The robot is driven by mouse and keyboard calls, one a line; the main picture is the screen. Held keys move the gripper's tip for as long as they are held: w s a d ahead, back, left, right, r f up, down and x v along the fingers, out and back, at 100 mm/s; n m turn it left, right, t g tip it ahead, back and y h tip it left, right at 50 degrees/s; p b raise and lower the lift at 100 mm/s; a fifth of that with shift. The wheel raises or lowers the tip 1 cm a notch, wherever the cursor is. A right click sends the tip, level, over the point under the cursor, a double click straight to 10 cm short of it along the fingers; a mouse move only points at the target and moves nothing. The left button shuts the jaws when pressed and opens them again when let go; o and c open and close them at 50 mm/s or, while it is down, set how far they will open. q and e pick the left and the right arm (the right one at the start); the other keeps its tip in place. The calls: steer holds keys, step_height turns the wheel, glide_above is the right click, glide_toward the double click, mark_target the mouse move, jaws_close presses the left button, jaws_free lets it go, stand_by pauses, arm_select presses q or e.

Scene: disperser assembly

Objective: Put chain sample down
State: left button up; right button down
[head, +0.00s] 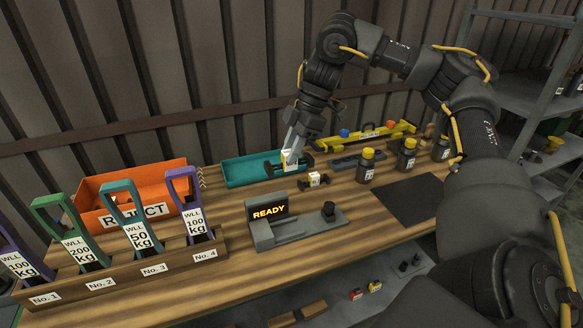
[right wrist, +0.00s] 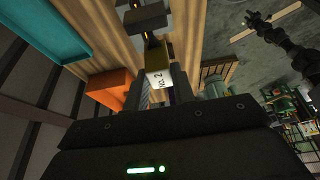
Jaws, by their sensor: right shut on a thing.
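My right gripper (head: 291,153) points down and is shut on a chain sample (head: 289,161) with a white tag and dark ends. In the right wrist view the held sample (right wrist: 158,80) shows a yellow top and a tag that seems to read No. 2. It is at the right end of the teal tray (head: 236,179); I cannot tell whether it touches the tray or hangs just above it. A second small sample (head: 316,180) with a pale tag lies on the workbench, in front and to the right. My left gripper is not in view.
A test device (head: 268,212) with a READY display stands mid-bench (head: 240,262). An orange REJECT bin (head: 160,186) and a rack (head: 124,272) of tagged handles are on the left. Black bottles with yellow caps (head: 367,155) and a dark mat (head: 408,200) are on the right.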

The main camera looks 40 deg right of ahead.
step_height(320, 180, up, 5)
steer(key=shift+f+p, duration=0.1)
steer(key=shift+p, duration=0.25)
